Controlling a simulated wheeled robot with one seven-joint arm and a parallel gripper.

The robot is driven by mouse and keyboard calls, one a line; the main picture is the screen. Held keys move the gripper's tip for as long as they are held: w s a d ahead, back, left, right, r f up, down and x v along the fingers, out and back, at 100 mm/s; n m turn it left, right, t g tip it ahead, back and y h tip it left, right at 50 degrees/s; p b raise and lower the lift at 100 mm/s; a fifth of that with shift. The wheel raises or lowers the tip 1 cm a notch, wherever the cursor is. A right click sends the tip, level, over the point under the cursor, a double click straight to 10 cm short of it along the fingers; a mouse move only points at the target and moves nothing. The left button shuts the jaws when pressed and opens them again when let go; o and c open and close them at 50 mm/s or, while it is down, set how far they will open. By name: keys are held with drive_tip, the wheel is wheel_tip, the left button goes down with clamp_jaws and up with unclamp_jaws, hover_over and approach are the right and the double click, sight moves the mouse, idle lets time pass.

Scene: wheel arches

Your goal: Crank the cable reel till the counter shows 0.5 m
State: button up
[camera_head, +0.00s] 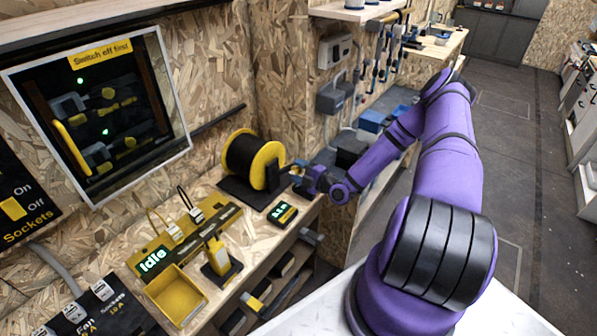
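The cable reel (252,160) has yellow flanges and a black wound drum. It stands on a dark base on the wooden bench. A small counter (282,213) with green lit digits lies on the bench in front of it; the digits are too small to read surely. My gripper (300,177) is at the right side of the reel, where the crank is. The crank handle is largely hidden by the gripper and too small to make out. I cannot tell whether the fingers are closed on it.
A yellow panel (190,232) reading "Idle", a yellow tray (176,294) and a yellow stand (218,258) are left of the counter. A glass-fronted cabinet (100,110) marked "Switch off first" hangs behind. Open floor (510,150) lies right of my arm.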

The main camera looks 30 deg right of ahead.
drive_tip(key=v, duration=1)
drive_tip(key=shift+s, duration=0.4)
drive_tip(key=shift+d, duration=0.15)
